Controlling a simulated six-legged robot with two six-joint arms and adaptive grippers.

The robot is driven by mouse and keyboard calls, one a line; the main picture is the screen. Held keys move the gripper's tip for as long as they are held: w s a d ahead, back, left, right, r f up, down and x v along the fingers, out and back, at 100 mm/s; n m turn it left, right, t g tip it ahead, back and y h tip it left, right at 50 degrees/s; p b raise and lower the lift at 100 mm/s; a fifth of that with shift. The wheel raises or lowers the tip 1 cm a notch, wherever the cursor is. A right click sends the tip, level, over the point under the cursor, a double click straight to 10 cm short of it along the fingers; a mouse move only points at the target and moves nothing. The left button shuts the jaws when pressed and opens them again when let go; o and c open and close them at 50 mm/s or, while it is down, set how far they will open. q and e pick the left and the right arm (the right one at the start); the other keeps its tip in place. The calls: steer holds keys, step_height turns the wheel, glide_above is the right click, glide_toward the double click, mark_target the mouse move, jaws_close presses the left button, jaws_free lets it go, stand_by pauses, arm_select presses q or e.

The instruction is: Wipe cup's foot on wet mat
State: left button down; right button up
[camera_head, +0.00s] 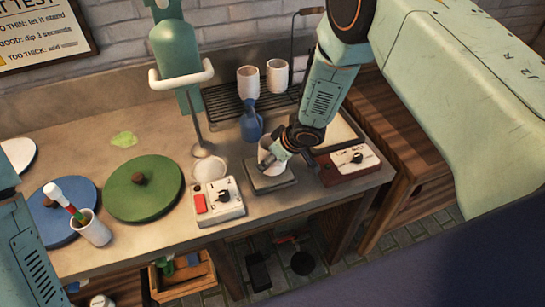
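A white cup (265,160) is at the grey wet mat (282,184) near the front of the counter, looking upright. Its lower edge is at or just above the mat; I cannot tell whether they touch. My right gripper (282,154) comes down from the upper right, with its fingers at the cup's right wall, closed on it as far as I can see. The fingers hide part of the cup. Part of my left arm shows at the lower left, but its gripper is out of view.
A white control box with a red switch (201,203) stands left of the mat, a dark red box with a dial (350,160) right of it. A blue bottle (251,124) stands behind. Two white cups (277,76) stand on a black rack. Green (148,196) and blue (58,232) lids lie left.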

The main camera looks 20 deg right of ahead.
steer(key=shift+s+a+f, duration=0.1)
steer(key=shift+s+a, duration=0.05)
steer(key=shift+a, duration=0.55)
steer(key=shift+s+a, duration=0.15)
steer(key=shift+a, duration=0.5)
steer(key=shift+d, duration=0.1)
steer(key=shift+w+d+p, duration=0.1)
steer(key=shift+d+p, duration=0.2)
steer(key=shift+p, duration=0.05)
steer(key=shift+w+d+r+p, duration=0.1)
steer(key=shift+d+p, duration=0.15)
steer(key=shift+d, duration=0.3)
steer(key=shift+w+d+r+p, duration=0.1)
steer(key=shift+d+p, duration=0.15)
steer(key=shift+d, duration=0.3)
steer(key=shift+s+a+f, duration=0.1)
steer(key=shift+a+f, duration=0.05)
steer(key=shift+a, duration=1.4)
steer(key=shift+d, duration=0.1)
